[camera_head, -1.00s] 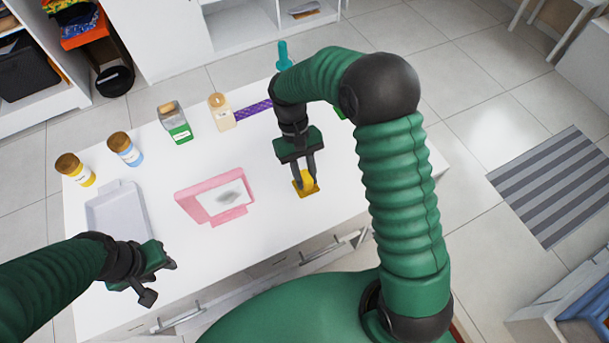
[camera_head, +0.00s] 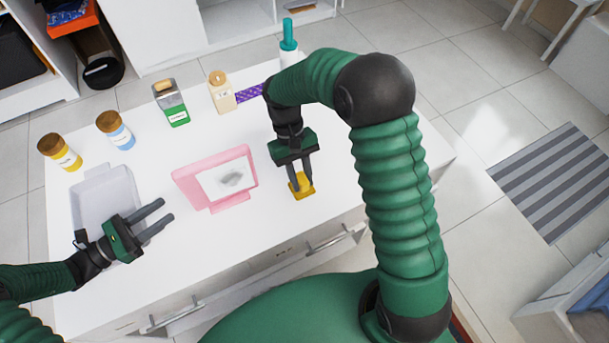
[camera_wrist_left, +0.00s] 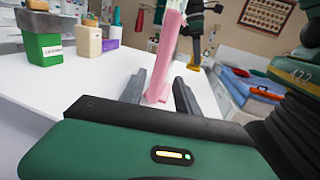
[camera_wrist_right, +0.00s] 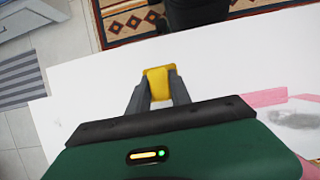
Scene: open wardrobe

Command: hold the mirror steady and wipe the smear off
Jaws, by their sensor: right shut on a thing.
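The pink-framed mirror (camera_head: 214,178) stands tilted on the white table, with a grey smear (camera_head: 231,180) on its pane. My left gripper (camera_head: 168,217) is open and empty, to the left of the mirror and apart from it. In the left wrist view the mirror's pink edge (camera_wrist_left: 165,55) shows beyond and between the open fingers. My right gripper (camera_head: 301,186) is shut on a yellow sponge (camera_head: 303,188), to the right of the mirror. The sponge also shows between the fingers in the right wrist view (camera_wrist_right: 159,83).
A grey tray (camera_head: 103,203) lies left of the mirror. Two brown-lidded jars (camera_head: 60,152), a green-based container (camera_head: 171,103), a beige bottle (camera_head: 221,92), a purple patterned strip (camera_head: 249,94) and a teal-topped bottle (camera_head: 288,42) line the back. Table between mirror and sponge is clear.

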